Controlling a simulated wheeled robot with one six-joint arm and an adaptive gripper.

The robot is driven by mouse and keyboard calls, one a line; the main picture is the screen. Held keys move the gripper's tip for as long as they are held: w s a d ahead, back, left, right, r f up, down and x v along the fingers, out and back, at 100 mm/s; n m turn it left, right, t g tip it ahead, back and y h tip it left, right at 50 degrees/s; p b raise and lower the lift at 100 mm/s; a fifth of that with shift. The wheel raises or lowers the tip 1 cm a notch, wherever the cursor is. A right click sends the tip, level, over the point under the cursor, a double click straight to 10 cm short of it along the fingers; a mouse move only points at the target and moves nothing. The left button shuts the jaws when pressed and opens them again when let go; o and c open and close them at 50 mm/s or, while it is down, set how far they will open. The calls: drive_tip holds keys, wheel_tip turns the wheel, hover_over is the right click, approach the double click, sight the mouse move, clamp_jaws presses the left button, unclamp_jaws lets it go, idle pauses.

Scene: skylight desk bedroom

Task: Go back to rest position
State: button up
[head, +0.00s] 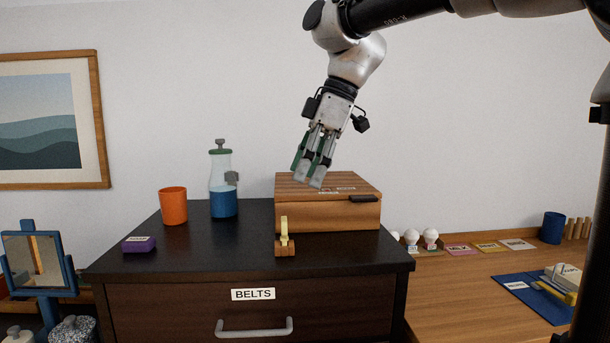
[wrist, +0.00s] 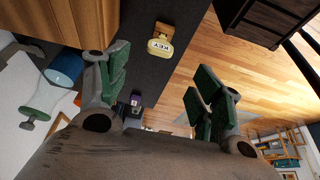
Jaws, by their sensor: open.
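My gripper (head: 316,182) hangs from my arm above the left part of a closed wooden box (head: 328,214) on the dark dresser top (head: 180,251). It points down and slightly left, its tips near the lid in the picture; I cannot tell the exact gap. In the wrist view, the green-padded fingers of my gripper (wrist: 160,88) are spread with nothing between them. A small wooden stand with a yellow tag marked KEY (wrist: 160,48) is beyond the fingers; the tag (head: 284,232) also shows in front of the box in the head view.
An orange cup (head: 173,206), a bottle with blue contents (head: 223,200) and a purple block (head: 139,244) stand on the dresser's left. The BELTS drawer (head: 254,310) is shut. A wooden desk (head: 450,282) at right holds a blue mat (head: 520,292) and small items. Open air surrounds my arm.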

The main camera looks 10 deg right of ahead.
drive_tip(key=s+d+f+m, duration=0.1)
drive_tip(key=d+f+m, duration=0.2)
drive_tip(key=d, duration=0.1)
drive_tip(key=s+d+f+m+t+h, duration=0.1)
drive_tip(key=d+f+m, duration=0.2)
drive_tip(key=d+m, duration=0.1)
drive_tip(key=s+d+f+m+h, duration=0.1)
drive_tip(key=s+d+f+m, duration=0.1)
drive_tip(key=d+f+m, duration=0.1)
drive_tip(key=shift+d+f+m+t, duration=0.2)
drive_tip(key=shift+d+m, duration=0.15)
drive_tip(key=shift+d, duration=0.15)
drive_tip(key=shift+d+f+m+t, duration=0.1)
drive_tip(key=shift+d+m+t, duration=0.1)
drive_tip(key=shift+d+m, duration=0.2)
drive_tip(key=s+d+f+m+t+h, duration=0.1)
drive_tip(key=s+d+f+m, duration=0.1)
drive_tip(key=s+d, duration=0.4)
drive_tip(key=s+d+f+m+t+h, duration=0.1)
drive_tip(key=s+d+f+m, duration=0.2)
drive_tip(key=s+d, duration=0.3)
drive_tip(key=d+m, duration=0.1)
drive_tip(key=d, duration=0.2)
drive_tip(key=shift+s+d+f, duration=0.15)
